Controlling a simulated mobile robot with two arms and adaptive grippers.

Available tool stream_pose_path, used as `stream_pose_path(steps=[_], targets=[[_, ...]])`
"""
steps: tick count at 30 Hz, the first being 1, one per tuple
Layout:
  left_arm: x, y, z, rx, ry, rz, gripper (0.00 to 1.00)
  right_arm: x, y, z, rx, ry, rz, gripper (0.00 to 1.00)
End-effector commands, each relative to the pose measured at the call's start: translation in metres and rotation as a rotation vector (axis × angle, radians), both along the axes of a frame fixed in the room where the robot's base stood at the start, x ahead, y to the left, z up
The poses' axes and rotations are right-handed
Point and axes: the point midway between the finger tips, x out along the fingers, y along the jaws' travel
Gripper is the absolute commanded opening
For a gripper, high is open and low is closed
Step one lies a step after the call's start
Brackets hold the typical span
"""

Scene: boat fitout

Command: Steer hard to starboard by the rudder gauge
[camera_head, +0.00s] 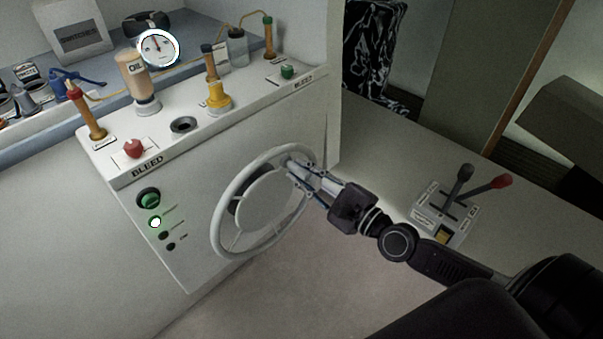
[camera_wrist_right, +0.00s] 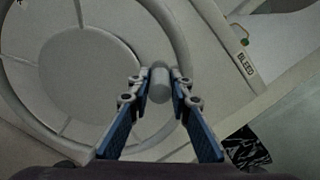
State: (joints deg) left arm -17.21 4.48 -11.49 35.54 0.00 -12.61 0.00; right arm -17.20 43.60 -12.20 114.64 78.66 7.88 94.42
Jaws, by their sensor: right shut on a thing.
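A white steering wheel (camera_head: 222,208) stands on the front of a white console. The right wrist view shows its rim and hub disc (camera_wrist_right: 86,78) at the left. My right gripper (camera_head: 297,172) is at the wheel's upper right rim. In the right wrist view my right gripper (camera_wrist_right: 160,90) is shut on a short grey peg, the wheel's knob (camera_wrist_right: 160,84). A round white gauge (camera_head: 158,49) with a red needle stands on the shelf behind the console; its needle points roughly up, and its marks are too small to read. My left gripper is not in view.
The console top (camera_head: 195,140) carries a red knob (camera_head: 133,148), a green knob (camera_head: 287,71), a yellow fitting (camera_head: 218,97) and an oil bottle (camera_head: 134,70).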

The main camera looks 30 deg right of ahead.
Motion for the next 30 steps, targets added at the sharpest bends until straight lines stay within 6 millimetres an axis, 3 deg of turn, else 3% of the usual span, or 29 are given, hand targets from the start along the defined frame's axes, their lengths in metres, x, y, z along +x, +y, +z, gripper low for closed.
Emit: stream_pose_path(steps=[9,10,15,25,30], targets=[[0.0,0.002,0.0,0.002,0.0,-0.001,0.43,0.002,-0.005,0.002,-0.007,-0.009,-0.011,0.0],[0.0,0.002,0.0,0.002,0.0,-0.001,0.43,0.002,-0.005,0.002,-0.007,-0.009,-0.011,0.19],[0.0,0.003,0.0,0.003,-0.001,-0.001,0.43,0.002,-0.004,0.002,-0.005,-0.006,-0.007,0.35],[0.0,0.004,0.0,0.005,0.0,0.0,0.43,-0.002,-0.003,0.0,-0.005,-0.002,-0.003,0.35],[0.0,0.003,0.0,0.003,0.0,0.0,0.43,-0.018,-0.008,-0.002,-0.01,0.002,-0.001,0.35]])
